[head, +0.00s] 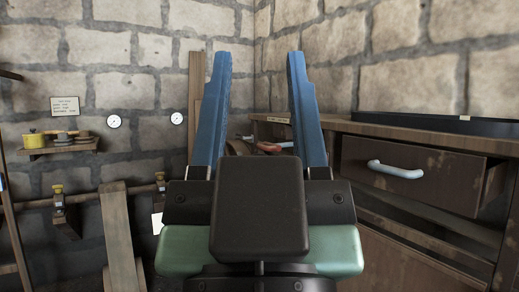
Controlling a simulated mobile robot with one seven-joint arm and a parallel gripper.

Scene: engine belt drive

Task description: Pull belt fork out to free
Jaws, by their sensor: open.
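My gripper (253,75) is in the middle of the head view, its two blue fingers pointing up and spread wide apart. Nothing is held between them. I cannot make out a belt fork for certain in this view. The dark block and green body of my gripper hide part of the middle and lower scene.
A wooden bench (440,132) with a drawer (410,175) and white handle (395,170) stands on the right. On the left are a small shelf (60,147), two round gauges (114,121), a pipe with yellow-topped valves (57,195) and a slanted wooden beam (119,235).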

